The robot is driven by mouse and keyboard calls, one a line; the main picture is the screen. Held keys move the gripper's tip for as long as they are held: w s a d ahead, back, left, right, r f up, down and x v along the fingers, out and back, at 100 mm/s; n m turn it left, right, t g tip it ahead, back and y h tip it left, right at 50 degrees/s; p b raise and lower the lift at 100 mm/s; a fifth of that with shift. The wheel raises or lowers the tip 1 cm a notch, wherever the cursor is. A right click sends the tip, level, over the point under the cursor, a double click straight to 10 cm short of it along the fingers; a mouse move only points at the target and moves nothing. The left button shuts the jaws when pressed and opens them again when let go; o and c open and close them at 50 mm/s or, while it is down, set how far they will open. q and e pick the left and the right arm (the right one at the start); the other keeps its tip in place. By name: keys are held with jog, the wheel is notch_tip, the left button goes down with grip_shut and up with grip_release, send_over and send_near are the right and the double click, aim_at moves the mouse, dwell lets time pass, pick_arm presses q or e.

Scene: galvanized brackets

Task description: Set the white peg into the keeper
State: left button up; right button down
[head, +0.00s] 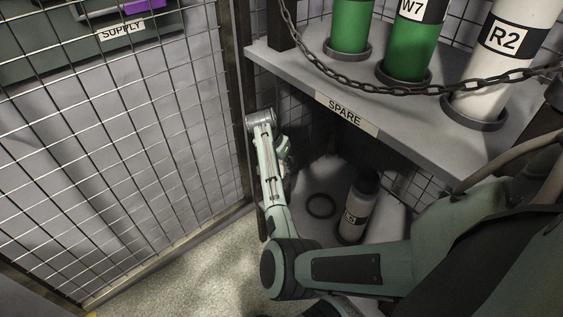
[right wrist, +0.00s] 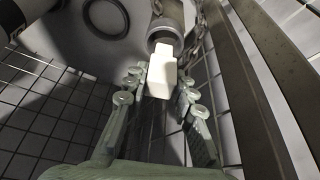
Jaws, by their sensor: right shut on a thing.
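My right gripper (right wrist: 160,84) is shut on the white peg (right wrist: 161,74), a pale block between its fingers in the right wrist view. A grey round metal tube (right wrist: 166,25) with a dark open end, which looks like the keeper, is just beyond the peg. The peg's far end overlaps that opening in the picture; I cannot tell whether it is inside or only in front. In the head view my right gripper (head: 284,154) is by the dark post below the shelf, partly hidden by my arm. The peg and keeper cannot be made out there. My left gripper is not in view.
A chain (right wrist: 193,40) hangs beside the tube, and one crosses before the cylinders (head: 420,90) on the SPARE shelf (head: 430,125). A wire mesh panel (head: 120,150) stands left. Below the shelf are a labelled cylinder (head: 357,212) and an empty ring (head: 321,206).

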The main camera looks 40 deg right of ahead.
jog(key=shift+f+b, duration=0.65)
jog(key=shift+f, duration=0.9)
jog(key=c, duration=1.2)
grip_release()
jog(key=v, duration=1.2)
jog(key=shift+r, duration=0.1)
